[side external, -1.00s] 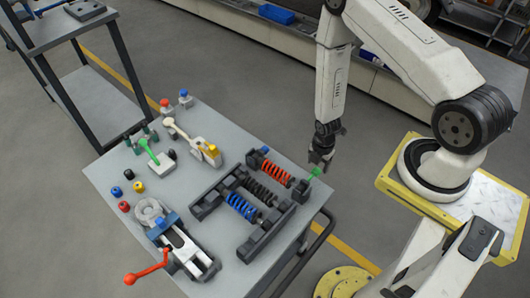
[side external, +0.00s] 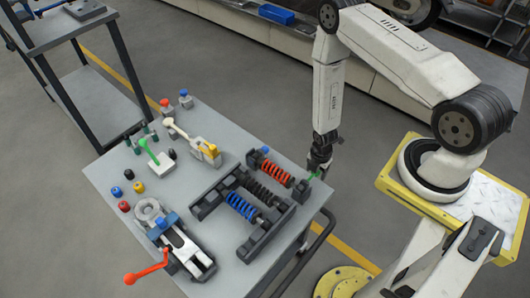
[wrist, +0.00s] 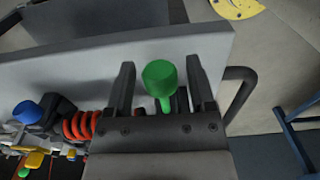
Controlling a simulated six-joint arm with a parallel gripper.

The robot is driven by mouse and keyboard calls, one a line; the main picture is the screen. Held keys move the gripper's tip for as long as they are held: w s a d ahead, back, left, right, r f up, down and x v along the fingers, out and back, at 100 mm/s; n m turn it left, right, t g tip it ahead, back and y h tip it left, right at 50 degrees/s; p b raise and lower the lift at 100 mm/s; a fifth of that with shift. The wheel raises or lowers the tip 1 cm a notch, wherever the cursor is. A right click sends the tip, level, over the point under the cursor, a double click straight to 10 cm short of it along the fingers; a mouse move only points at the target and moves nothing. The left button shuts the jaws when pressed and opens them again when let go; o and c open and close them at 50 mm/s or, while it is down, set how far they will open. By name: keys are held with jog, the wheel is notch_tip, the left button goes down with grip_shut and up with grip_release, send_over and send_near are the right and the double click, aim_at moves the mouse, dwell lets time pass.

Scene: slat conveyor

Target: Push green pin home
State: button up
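The green pin (side external: 313,176) is at the black block (side external: 301,191) on the bench's right corner, at the end of the spring fixture (side external: 243,212). In the side view my gripper (side external: 318,168) is right at the pin and partly hides it. In the wrist view the pin's round green head (wrist: 160,75) and thin shaft show between the two fingers of my gripper (wrist: 160,68). The fingers are apart, with a gap on each side of the head. How deep the pin sits is hidden.
A red-handled vise (side external: 180,248) and toggle clamps, one with a green handle (side external: 148,150), stand to the left. The bench edge and a rail (wrist: 240,92) are close beside my gripper.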

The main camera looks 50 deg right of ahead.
aim_at(309, 179)
grip_shut()
jog(key=shift+a, duration=2.3)
jog(key=shift+o, duration=0.4)
grip_release()
jog(key=shift+r, duration=3.5)
